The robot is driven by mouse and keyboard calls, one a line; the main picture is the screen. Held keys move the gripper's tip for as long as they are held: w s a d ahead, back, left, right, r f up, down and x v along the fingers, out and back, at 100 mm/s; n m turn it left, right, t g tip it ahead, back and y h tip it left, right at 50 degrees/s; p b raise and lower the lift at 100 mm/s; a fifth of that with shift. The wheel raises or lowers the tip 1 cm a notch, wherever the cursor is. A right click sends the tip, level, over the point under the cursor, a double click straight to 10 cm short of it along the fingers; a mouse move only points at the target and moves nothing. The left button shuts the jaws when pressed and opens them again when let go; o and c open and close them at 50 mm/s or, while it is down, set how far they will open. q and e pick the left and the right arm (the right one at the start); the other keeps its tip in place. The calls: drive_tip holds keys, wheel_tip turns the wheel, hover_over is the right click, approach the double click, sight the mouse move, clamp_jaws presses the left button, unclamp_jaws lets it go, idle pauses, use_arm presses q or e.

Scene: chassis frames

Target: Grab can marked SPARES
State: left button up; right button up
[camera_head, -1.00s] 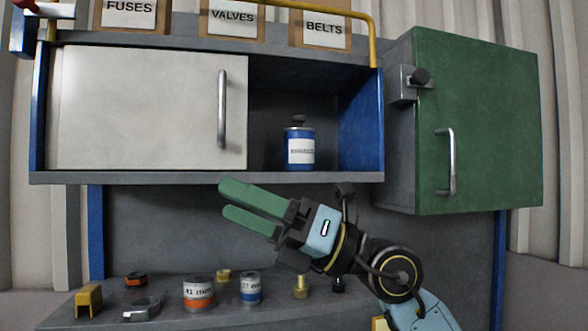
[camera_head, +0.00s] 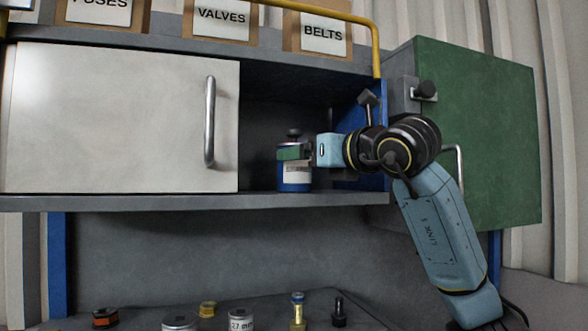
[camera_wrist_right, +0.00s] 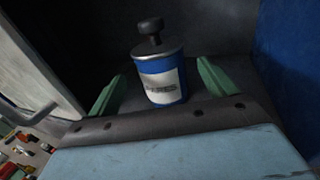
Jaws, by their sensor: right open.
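A blue can (camera_head: 295,185) with a white label and a black knob on its lid stands upright on the cupboard shelf, in the open bay right of the white door. Its label is too blurred to read surely. In the right wrist view the can (camera_wrist_right: 160,78) stands between the two green fingers. My right gripper (camera_head: 291,153) reaches in from the right at the can's upper part. It is open, with a finger on either side of the can in the wrist view (camera_wrist_right: 160,82). Gaps show beside the can. My left gripper is not in view.
The white sliding door (camera_head: 120,120) with its handle covers the left of the cupboard. A blue side wall (camera_head: 362,115) stands close to my arm. A green cabinet (camera_head: 490,130) is at right. Several small parts and tins lie on the bench (camera_head: 265,310) below.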

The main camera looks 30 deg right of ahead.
sight(289, 162)
drive_tip(key=shift+w, duration=0.8)
drive_tip(key=shift+w+f, duration=0.1)
drive_tip(key=shift+w, duration=0.15)
drive_tip(key=shift+w+a+p, duration=0.1)
drive_tip(key=shift+w+p, duration=0.2)
drive_tip(key=w, duration=0.1)
drive_tip(key=w+p, duration=0.1)
drive_tip(key=w, duration=0.1)
drive_tip(key=w+p, duration=0.1)
drive_tip(key=shift+w+a+f, duration=0.15)
drive_tip(key=shift+w+f, duration=0.15)
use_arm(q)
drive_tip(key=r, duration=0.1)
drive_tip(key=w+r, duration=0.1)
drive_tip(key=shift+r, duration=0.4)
use_arm(e)
drive_tip(key=shift+s, duration=0.1)
drive_tip(key=shift+c, duration=0.8)
clamp_jaws()
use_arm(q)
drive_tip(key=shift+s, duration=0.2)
use_arm(e)
drive_tip(key=shift+r, duration=0.1)
